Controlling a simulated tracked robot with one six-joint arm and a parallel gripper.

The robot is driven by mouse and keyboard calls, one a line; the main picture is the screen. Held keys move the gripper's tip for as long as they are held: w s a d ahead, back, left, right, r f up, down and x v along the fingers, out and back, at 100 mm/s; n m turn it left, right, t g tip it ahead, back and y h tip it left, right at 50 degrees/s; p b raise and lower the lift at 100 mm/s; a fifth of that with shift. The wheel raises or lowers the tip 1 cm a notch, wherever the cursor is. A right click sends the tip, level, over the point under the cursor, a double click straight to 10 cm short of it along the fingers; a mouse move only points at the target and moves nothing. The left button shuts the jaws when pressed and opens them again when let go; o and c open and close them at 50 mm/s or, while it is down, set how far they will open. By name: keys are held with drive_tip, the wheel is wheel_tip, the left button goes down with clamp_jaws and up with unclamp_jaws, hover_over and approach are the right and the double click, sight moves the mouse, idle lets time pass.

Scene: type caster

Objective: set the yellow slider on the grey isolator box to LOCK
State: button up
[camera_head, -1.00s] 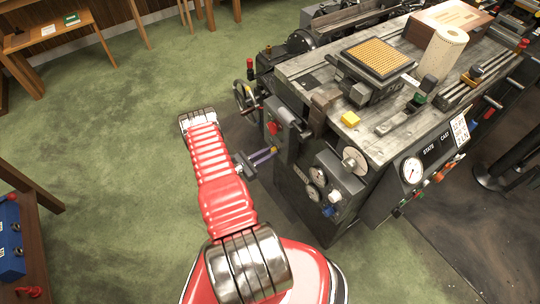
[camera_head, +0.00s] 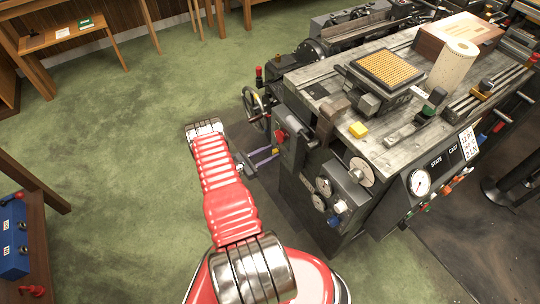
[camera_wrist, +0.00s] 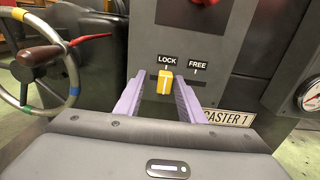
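The yellow slider (camera_wrist: 165,82) sits under the LOCK label on the grey isolator box (camera_wrist: 210,38) in the wrist view, with the FREE label to its right. My gripper (camera_wrist: 160,84) has its two purple fingers apart, one on each side of the slider. A gap shows between the left finger and the slider. The right finger is close to the slider; I cannot tell whether it touches. In the head view my gripper (camera_head: 268,156) reaches to the box's left side, below the red knob.
A handwheel (camera_wrist: 42,68) with a brown handle stands left of the box. A red knob (camera_wrist: 205,2) is above the labels. A CASTER 1 plate (camera_wrist: 228,118) and a gauge (camera_wrist: 308,96) lie to the right. The green floor (camera_head: 120,150) left of my arm is clear.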

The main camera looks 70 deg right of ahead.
drive_tip(key=shift+a, duration=0.1)
drive_tip(key=v, duration=1.3)
drive_tip(key=shift+w+a, duration=0.25)
drive_tip(key=shift+f, duration=0.1)
idle(0.3)
